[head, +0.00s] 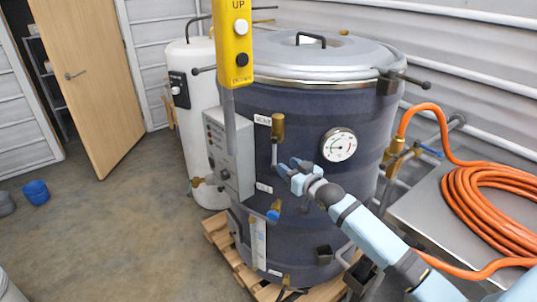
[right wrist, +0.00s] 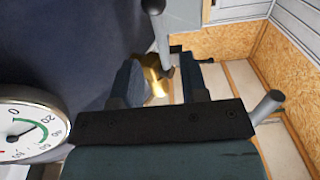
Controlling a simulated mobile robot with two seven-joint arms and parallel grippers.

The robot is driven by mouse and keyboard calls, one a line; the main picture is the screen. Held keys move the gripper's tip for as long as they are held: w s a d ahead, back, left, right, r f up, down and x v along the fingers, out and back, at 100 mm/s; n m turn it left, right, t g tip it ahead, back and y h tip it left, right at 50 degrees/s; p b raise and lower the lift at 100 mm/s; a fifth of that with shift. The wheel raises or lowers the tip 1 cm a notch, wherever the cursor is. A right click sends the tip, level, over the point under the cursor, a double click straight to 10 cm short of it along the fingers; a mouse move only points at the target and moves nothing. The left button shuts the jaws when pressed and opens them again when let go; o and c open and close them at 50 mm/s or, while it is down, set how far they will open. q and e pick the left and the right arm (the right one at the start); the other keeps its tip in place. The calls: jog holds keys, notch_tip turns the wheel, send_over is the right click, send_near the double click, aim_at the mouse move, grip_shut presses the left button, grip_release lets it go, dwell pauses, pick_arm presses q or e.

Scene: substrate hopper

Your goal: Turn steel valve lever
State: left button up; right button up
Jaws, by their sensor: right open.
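The steel valve lever (head: 274,153) hangs down from a brass valve (head: 278,127) beside the VENT label on the dark tank. My right gripper (head: 287,168) is open, close to the lever's lower end. In the right wrist view, the fingers of my right gripper (right wrist: 161,82) stand apart. A grey steel lever (right wrist: 160,35) and a brass fitting (right wrist: 154,82) show in line with the gap; I cannot tell whether a finger touches them. My left gripper is not in view.
A pressure gauge (head: 339,145) sits on the tank (head: 300,210) right of the lever. A yellow UP/DOWN pendant (head: 235,45) hangs in front. A grey control box (head: 229,150) is left. A second valve with a blue handle (head: 272,215) is below. An orange hose (head: 480,205) lies right.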

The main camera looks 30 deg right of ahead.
aim_at(274, 155)
jog(key=w, duration=0.8)
jog(key=shift+w+a, duration=0.4)
jog(key=shift+a, duration=0.05)
grip_shut()
